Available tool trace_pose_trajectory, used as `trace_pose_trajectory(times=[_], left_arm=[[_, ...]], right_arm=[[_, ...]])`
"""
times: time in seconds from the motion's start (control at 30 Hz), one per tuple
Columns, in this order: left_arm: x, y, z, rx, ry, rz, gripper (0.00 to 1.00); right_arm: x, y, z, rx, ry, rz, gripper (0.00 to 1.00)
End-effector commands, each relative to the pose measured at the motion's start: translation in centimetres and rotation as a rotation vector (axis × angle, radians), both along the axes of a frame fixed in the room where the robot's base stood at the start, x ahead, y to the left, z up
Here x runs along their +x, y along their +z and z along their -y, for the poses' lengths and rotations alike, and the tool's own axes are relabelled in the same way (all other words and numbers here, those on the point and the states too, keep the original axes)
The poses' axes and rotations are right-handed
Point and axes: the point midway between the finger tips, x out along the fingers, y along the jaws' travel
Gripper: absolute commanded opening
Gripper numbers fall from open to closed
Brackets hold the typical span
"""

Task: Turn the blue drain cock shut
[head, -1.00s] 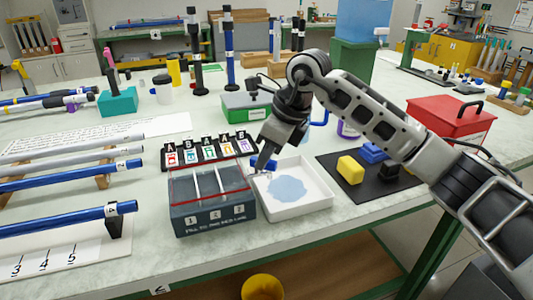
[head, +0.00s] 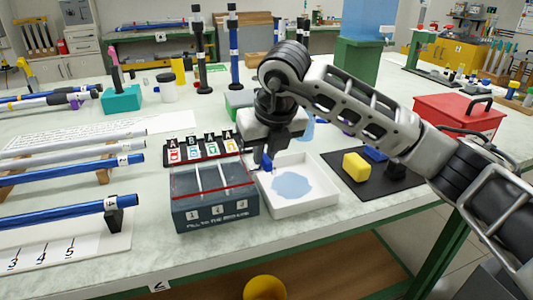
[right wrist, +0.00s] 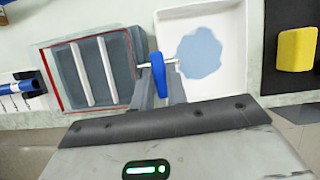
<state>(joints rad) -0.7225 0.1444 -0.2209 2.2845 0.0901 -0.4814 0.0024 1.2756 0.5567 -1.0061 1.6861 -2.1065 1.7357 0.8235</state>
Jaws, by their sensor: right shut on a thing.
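The blue drain cock (head: 267,163) is on the right side of a dark grey tank (head: 215,215) with a red line and compartments marked 1, 2, 3. In the right wrist view its blue handle (right wrist: 158,74) lies across the thin pale spout. The spout points over a white tray (head: 305,208) holding a light blue puddle (head: 291,186). My right gripper (head: 265,158) comes from above and is shut on the handle, with a finger on each side in the right wrist view (right wrist: 159,90). My left gripper is out of view.
A black mat with a yellow block (head: 356,166) and a blue block (head: 375,153) lies right of the tray. A red toolbox (head: 459,125) stands farther right. Lettered cards (head: 203,148) stand behind the tank. Blue and grey rods (head: 70,215) lie at left.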

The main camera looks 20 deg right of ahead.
Motion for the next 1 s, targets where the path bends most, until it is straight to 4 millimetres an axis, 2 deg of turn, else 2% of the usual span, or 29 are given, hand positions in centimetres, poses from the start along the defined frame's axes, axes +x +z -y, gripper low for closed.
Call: trace_pose_trajectory(times=[0.27, 0.7, 0.73, 0.8, 1.0], left_arm=[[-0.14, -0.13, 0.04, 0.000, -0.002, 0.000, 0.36], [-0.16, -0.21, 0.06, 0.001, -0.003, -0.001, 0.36], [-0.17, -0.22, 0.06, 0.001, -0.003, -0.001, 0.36], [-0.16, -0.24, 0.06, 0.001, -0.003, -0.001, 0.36], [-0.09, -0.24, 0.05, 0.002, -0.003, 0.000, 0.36]], right_arm=[[0.04, 0.14, -0.13, 0.002, -0.069, 0.002, 0.00], [0.05, 0.15, -0.10, 0.002, -0.079, 0.002, 0.00], [0.05, 0.17, -0.11, 0.002, -0.079, 0.002, 0.20], [0.05, 0.15, -0.10, 0.001, -0.079, 0.002, 0.36], [0.02, 0.08, -0.12, 0.001, -0.078, 0.000, 0.36]])
